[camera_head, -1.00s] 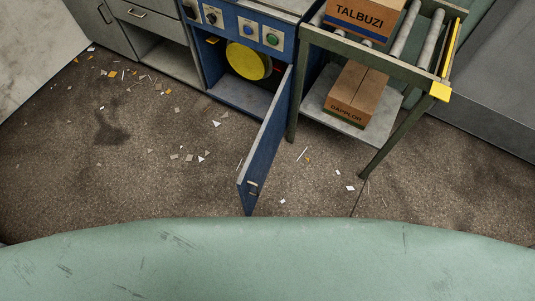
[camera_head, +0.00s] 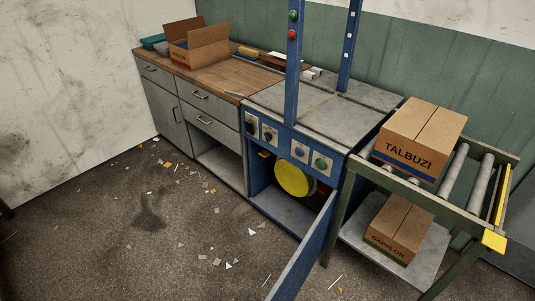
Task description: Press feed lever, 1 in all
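The blue machine (camera_head: 336,158) stands in the middle, with a grey top. Its front panels carry dark switches (camera_head: 252,126), a blue button (camera_head: 299,147) and a green button (camera_head: 320,163). Below them is an open compartment with a yellow disc (camera_head: 294,178). A small orange-yellow piece (camera_head: 264,154) shows at the compartment's upper left; I cannot tell whether it is a lever. No part is clearly recognisable as the feed lever. Neither of my grippers is in view.
The blue door (camera_head: 305,262) hangs open into the floor space. A roller stand (camera_head: 344,193) at right holds a TALBUZI box (camera_head: 420,135) above a DAPPLOR box (camera_head: 398,228). A wooden-topped counter (camera_head: 225,79) stands left. The floor at front left is open, with scraps.

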